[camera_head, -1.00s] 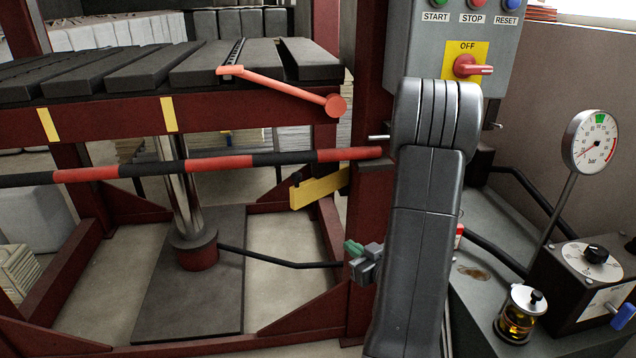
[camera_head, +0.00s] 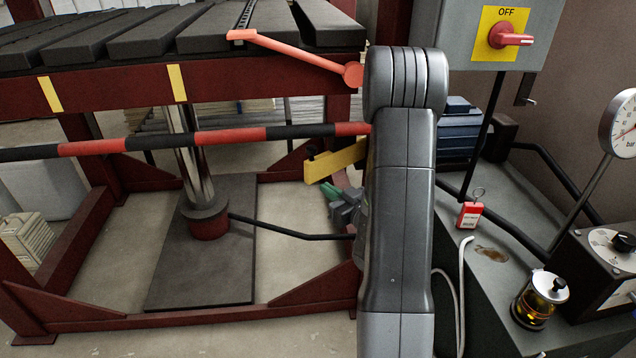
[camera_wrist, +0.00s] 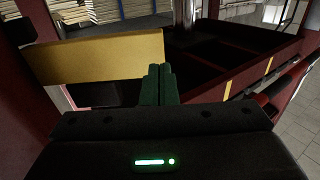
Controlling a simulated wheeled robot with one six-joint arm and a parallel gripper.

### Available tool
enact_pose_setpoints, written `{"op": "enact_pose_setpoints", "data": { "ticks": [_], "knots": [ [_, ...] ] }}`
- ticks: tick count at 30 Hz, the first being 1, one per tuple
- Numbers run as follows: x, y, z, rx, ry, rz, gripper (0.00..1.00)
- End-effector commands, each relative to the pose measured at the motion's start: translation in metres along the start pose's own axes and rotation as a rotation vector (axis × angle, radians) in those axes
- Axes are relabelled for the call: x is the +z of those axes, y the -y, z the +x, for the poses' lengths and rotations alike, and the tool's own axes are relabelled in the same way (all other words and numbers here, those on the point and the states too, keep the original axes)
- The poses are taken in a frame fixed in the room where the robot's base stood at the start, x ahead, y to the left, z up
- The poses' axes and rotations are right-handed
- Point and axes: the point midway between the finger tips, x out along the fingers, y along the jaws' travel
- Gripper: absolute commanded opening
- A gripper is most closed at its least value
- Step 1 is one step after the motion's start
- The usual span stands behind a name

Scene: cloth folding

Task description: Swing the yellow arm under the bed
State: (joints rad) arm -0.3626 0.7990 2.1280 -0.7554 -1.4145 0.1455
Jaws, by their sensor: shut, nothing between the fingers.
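The yellow arm (camera_head: 336,160) is a flat yellow bar at the right post of the press frame, below the bed (camera_head: 200,75). It also shows in the wrist view (camera_wrist: 100,60), running across the upper left with its end near the middle. My gripper (camera_head: 328,190) has green fingertips and is shut and empty, just below the yellow arm. In the wrist view the green fingertips (camera_wrist: 159,85) stand pressed together near the yellow arm's right end. I cannot tell whether they touch it. My arm hides the arm's right end and the post in the head view.
A red and black striped bar (camera_head: 232,136) crosses in front of the frame. An orange lever (camera_head: 295,55) hangs at the bed's front edge. A steel column (camera_head: 191,160) stands under the bed. A bench with a gauge (camera_head: 625,124) and an oil cup (camera_head: 541,297) is at right.

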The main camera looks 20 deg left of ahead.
Motion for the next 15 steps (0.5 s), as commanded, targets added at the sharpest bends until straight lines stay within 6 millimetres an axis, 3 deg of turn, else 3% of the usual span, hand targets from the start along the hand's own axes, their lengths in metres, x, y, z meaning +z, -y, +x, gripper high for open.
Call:
{"op": "enact_pose_setpoints", "data": {
  "ticks": [6, 15],
  "knots": [
    [0.001, 0.001, 0.035, -0.002, 0.0, 0.001, 0.0],
    [0.0, 0.0, 0.049, 0.001, 0.001, 0.003, 0.0]
  ]
}}
